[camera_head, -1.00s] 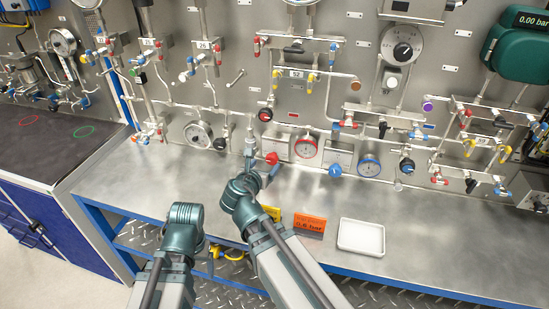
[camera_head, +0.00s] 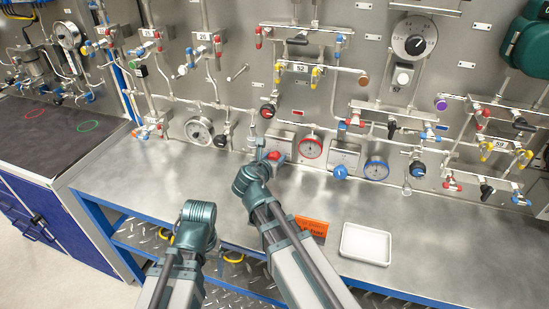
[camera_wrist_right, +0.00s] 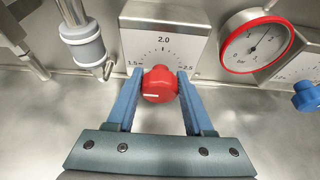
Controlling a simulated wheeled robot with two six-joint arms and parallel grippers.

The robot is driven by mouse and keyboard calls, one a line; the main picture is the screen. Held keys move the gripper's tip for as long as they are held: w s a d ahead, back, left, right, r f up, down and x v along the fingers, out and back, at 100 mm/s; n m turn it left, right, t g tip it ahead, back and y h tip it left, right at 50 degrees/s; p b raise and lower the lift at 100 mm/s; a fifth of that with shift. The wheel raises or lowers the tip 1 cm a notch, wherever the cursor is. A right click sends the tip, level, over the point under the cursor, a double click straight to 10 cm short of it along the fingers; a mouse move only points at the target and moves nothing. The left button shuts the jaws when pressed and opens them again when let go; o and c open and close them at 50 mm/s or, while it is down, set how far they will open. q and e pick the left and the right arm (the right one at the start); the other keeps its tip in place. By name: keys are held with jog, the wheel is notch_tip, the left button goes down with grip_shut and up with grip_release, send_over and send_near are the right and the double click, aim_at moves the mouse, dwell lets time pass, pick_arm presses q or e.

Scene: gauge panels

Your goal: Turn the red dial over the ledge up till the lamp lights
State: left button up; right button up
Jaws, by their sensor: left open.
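The red dial (camera_wrist_right: 160,86) sits on a metal box with a scale (camera_wrist_right: 165,42) marked 1.5, 2.0 and 2.5, above the steel ledge (camera_head: 225,190). A white line on the dial points left. In the head view the dial (camera_head: 276,157) is partly hidden by my right gripper (camera_head: 263,152). In the right wrist view my right gripper's blue fingers (camera_wrist_right: 160,78) stand either side of the dial, very near it; I cannot tell whether they press on it. My left gripper (camera_head: 213,248) is low over the ledge's front, mostly hidden and away from the dial. I cannot make out the lamp.
A red-rimmed gauge (camera_wrist_right: 257,42) is right of the dial, then a blue dial (camera_head: 341,171) and a blue-rimmed gauge (camera_head: 376,168). A grey-capped pipe fitting (camera_wrist_right: 84,42) is close on the left. An orange card (camera_head: 312,226) and white tray (camera_head: 366,244) stand on the ledge.

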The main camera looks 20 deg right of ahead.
grip_shut()
jog(key=shift+s+d+f+m+t+y, duration=0.15)
jog(key=shift+m+t+y, duration=0.15)
jog(key=shift+m, duration=0.5)
jog(key=shift+m+t+y+b, duration=0.5)
jog(key=shift+m+y+b, duration=0.1)
jog(key=shift+m, duration=0.3)
jog(key=shift+f+m+t+y+b, duration=0.1)
jog(key=shift+m+t+y+b, duration=0.45)
jog(key=shift+m, duration=0.55)
jog(key=shift+m+t+b, duration=0.35)
jog(key=shift+m+b, duration=0.3)
jog(key=shift+m, duration=0.25)
jog(key=shift+y, duration=0.25)
